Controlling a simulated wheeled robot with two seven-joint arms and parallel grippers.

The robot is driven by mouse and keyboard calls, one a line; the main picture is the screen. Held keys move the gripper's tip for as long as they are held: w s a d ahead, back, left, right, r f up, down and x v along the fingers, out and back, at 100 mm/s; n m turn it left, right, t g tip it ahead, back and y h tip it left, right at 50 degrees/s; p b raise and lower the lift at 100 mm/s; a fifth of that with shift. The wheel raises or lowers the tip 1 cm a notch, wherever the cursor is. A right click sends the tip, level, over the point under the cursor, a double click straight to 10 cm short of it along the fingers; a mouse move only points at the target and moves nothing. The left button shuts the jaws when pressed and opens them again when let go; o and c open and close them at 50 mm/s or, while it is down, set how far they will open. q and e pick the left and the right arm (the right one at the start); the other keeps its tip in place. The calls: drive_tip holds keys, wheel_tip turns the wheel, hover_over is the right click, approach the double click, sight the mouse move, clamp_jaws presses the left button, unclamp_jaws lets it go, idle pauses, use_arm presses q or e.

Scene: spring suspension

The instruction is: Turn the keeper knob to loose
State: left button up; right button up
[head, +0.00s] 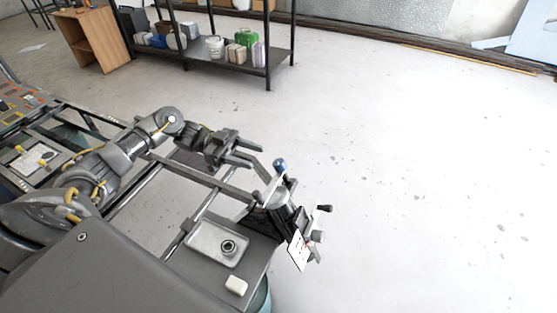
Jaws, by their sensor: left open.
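A small mechanism (285,208) is mounted at the right end of the frame. It has a lever with a blue ball (280,165) on top, a small black handle (325,208) and a grey knob (317,236) at its right side. I cannot tell for sure which part is the keeper knob. A white card (298,252) with small dark and red marks faces up beside the grey knob; its writing is too small to read. My left gripper (254,156) is open and empty, up and left of the blue ball, apart from it. My right gripper is not in view.
A metal tray (205,247) holding a dark ring-shaped part (229,247) sits left of the mechanism. A white block (236,285) lies below it. Frame rails (205,178) run under my left arm. The floor to the right is clear. A shelf (220,58) stands far behind.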

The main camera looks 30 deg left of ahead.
sight(279, 162)
use_arm(q)
drive_tip(key=d+p, duration=0.1)
drive_tip(key=d, duration=0.1)
drive_tip(key=d+p, duration=0.1)
drive_tip(key=d, duration=0.2)
drive_tip(key=w+d+p, duration=0.1)
drive_tip(key=d, duration=0.1)
drive_tip(key=shift+d+r, duration=0.1)
drive_tip(key=shift+d, duration=0.75)
drive_tip(key=shift+f, duration=0.2)
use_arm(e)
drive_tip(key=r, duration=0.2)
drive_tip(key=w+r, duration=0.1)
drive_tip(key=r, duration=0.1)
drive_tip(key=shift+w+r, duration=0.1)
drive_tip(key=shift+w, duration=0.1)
use_arm(q)
drive_tip(key=shift+c, duration=0.4)
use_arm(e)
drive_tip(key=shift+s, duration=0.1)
